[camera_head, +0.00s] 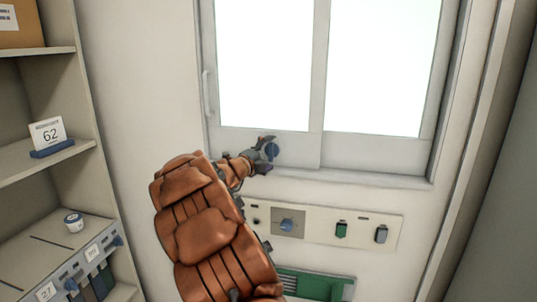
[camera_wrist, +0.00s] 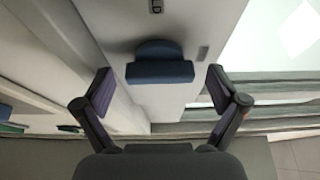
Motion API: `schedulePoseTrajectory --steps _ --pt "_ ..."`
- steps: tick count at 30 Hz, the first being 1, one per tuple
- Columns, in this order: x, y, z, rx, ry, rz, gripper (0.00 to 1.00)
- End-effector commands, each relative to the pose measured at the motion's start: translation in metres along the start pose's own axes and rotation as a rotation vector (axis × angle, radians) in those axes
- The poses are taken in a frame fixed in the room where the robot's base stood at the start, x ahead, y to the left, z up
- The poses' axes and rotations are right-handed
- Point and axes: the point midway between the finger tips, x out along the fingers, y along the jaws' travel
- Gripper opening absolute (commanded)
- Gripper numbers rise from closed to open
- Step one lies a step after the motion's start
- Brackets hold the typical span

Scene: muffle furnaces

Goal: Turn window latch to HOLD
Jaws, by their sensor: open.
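The window latch is a blue knob (camera_head: 272,151) low on the left sash of the white-framed window. In the wrist view the blue latch (camera_wrist: 160,71) has a rounded back and a straight bar that lies level across the picture. My gripper (camera_head: 265,154) is at the latch. Its fingers (camera_wrist: 159,88) are open, one on each side of the bar, with a gap on both sides. A small dark label (camera_wrist: 155,6), partly cut off, shows beyond the latch; another small mark (camera_wrist: 203,53) is to its right.
Below the window is a control panel (camera_head: 370,229) with a blue dial (camera_head: 287,225) and green and grey switches. A green panel (camera_head: 310,285) is lower. Shelves (camera_head: 35,90) with a card marked 62 (camera_head: 48,134) stand at left. A pull handle (camera_head: 207,93) is on the window's left edge.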

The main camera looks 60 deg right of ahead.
Motion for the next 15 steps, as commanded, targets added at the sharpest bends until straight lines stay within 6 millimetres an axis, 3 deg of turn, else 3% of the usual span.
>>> schedulePoseTrajectory --steps 2,15 --pt "-0.0001 0.0001 0.0001 0.000 0.000 0.000 0.94" --pt "-0.0003 0.0004 0.0002 -0.001 0.000 0.001 0.48"
